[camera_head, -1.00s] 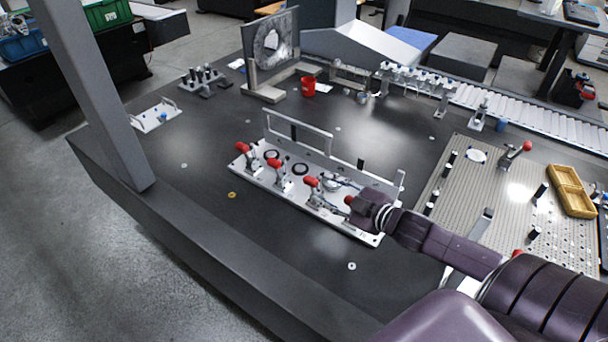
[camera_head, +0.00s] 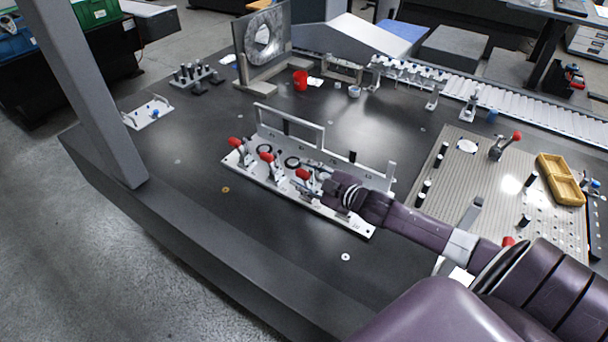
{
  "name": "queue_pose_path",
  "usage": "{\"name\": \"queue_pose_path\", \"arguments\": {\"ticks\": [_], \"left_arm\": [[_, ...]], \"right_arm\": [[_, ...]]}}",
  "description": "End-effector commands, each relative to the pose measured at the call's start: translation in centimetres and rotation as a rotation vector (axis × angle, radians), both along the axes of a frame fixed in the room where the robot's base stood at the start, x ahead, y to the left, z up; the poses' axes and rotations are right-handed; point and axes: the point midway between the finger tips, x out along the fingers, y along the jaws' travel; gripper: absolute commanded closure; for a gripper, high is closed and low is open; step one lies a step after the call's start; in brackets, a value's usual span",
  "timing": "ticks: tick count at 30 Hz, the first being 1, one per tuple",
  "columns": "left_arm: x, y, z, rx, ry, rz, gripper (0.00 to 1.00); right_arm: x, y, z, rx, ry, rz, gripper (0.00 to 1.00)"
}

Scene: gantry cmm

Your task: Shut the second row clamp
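A pale fixture plate (camera_head: 361,225) with a row of red-handled toggle clamps lies on the dark table. Three red handles show: a left one (camera_head: 235,142), a middle one (camera_head: 266,158) and a right one (camera_head: 303,174). The left and middle handles stand clear of my arm. My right gripper (camera_head: 322,184) is low over the right part of the plate, close beside the right-hand visible handle; I cannot tell if they touch. Its fingers are too small and overlapped to read. It hides the right end of the row. My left gripper is not in view.
An upright frame (camera_head: 290,115) stands along the fixture's back edge. A perforated plate (camera_head: 455,190) with posts and a yellow tray (camera_head: 560,180) lies to the right. The table left and in front of the fixture is mostly clear.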

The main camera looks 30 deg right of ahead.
Motion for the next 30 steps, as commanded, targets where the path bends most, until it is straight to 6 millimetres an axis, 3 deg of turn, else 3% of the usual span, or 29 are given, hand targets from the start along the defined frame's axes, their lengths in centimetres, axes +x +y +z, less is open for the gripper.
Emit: {"name": "queue_pose_path", "arguments": {"ticks": [3, 13, 30], "left_arm": [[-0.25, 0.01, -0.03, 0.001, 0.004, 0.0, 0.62], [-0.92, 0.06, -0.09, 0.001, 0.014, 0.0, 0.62], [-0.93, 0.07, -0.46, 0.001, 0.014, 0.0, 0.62]], "right_arm": [[-0.02, 0.01, -0.02, 0.0, 0.0, 0.0, 0.64], [-0.05, 0.02, -0.04, 0.0, 0.001, 0.001, 1.0], [-0.3, 0.55, -0.44, -0.046, -0.019, 0.0, 1.0]]}}
